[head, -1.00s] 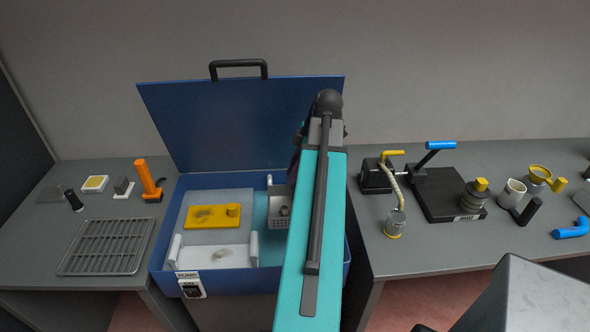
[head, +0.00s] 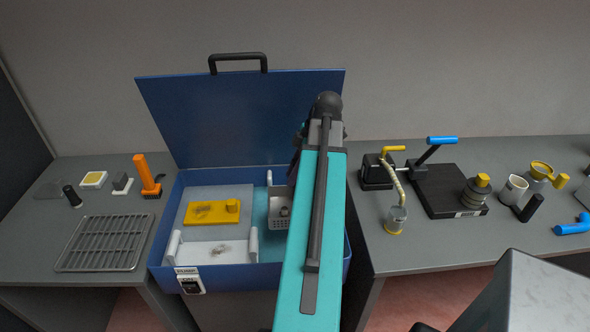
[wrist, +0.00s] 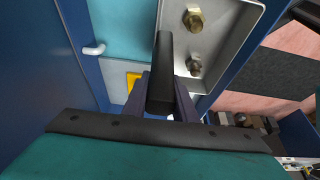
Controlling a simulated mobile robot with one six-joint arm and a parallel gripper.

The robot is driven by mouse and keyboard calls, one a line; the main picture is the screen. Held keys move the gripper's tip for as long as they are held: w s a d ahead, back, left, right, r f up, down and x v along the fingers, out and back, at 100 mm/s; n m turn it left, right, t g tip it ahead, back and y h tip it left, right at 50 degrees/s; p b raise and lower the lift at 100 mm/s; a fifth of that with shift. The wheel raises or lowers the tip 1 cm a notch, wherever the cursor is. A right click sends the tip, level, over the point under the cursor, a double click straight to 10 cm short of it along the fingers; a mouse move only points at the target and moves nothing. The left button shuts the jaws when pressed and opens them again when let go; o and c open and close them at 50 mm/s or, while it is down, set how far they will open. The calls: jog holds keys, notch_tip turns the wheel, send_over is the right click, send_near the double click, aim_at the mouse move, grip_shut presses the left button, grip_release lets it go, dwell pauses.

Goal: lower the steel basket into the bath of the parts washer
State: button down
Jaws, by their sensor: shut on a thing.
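The blue parts washer (head: 215,271) stands with its lid (head: 240,110) raised. Its teal bath (head: 261,206) is on the right side of the inside and also shows in the wrist view (wrist: 125,28). The steel basket (head: 279,222) is over or in the bath, partly hidden by my arm; its depth is hard to tell. My gripper (wrist: 164,108) is shut on the basket's dark upright handle (wrist: 165,60). The head view hides the gripper behind my arm.
A yellow block (head: 213,212) lies on the washer's left shelf, with a white bracket in front. A wire rack (head: 103,243) and an orange-handled tool (head: 147,176) are on the left bench. A black stand (head: 446,192) and several cups are on the right bench.

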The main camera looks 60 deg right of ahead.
notch_tip(320, 180, down, 13)
jog(key=b, duration=0.7)
dwell(2.8)
jog(key=shift+f+b, duration=0.9)
jog(key=shift+f, duration=0.55)
dwell(2.5)
